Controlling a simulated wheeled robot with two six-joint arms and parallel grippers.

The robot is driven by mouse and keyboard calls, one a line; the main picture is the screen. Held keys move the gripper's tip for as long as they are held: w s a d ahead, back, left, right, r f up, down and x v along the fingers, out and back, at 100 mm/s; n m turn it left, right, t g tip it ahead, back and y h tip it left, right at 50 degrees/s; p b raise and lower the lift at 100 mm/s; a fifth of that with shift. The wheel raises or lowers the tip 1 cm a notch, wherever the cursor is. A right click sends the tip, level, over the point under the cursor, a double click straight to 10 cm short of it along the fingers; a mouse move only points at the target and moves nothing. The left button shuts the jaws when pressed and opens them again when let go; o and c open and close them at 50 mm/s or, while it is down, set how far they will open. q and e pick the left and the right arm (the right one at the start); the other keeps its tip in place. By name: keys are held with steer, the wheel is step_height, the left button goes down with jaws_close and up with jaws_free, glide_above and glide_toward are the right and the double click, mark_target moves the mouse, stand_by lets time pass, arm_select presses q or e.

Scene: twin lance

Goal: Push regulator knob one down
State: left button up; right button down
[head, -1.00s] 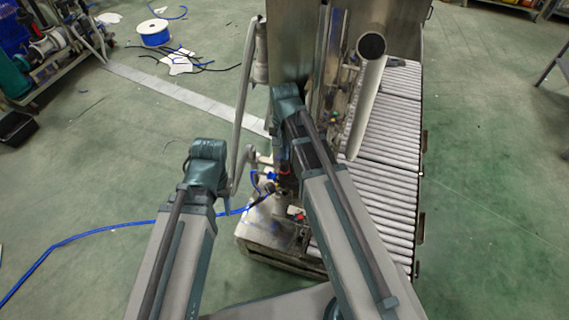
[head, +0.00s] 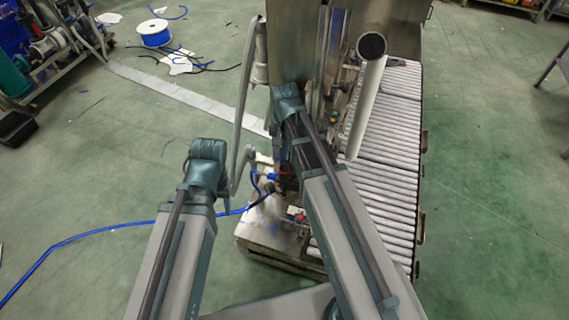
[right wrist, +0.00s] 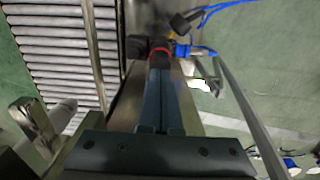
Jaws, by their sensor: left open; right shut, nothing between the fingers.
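A dark knob (right wrist: 138,47) with a red ring (right wrist: 160,54) at its side is in the upper middle of the right wrist view. It may be regulator knob one, but no label is readable. My right gripper (right wrist: 159,76) is shut and empty. Its narrow fingertips overlap the red-ringed part in that view; I cannot tell whether they touch it. In the head view my right arm covers most of this spot, and its fingers are hidden. My left arm's wrist (head: 208,160) is left of the machine. The left gripper's fingers are hidden.
A blue fitting (right wrist: 182,50) with blue hoses is close beside the red ring. A grey bar (right wrist: 243,105) is to the right. Blue hose (head: 110,228) crosses open green floor.

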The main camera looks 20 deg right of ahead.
steer(key=shift+f+b, duration=1.05)
stand_by(0.4)
steer(key=shift+r, duration=0.1)
step_height(320, 180, up, 6)
steer(key=p, duration=0.6)
stand_by(0.3)
steer(key=s+a+n+h, duration=0.1)
steer(key=s+a+n, duration=0.9)
steer(key=s, duration=0.4)
step_height(320, 180, up, 16)
steer(key=p, duration=1.5)
steer(key=shift+s+a+n+p, duration=0.15)
steer(key=shift+a+n+p, duration=0.15)
steer(key=shift+p, duration=0.1)
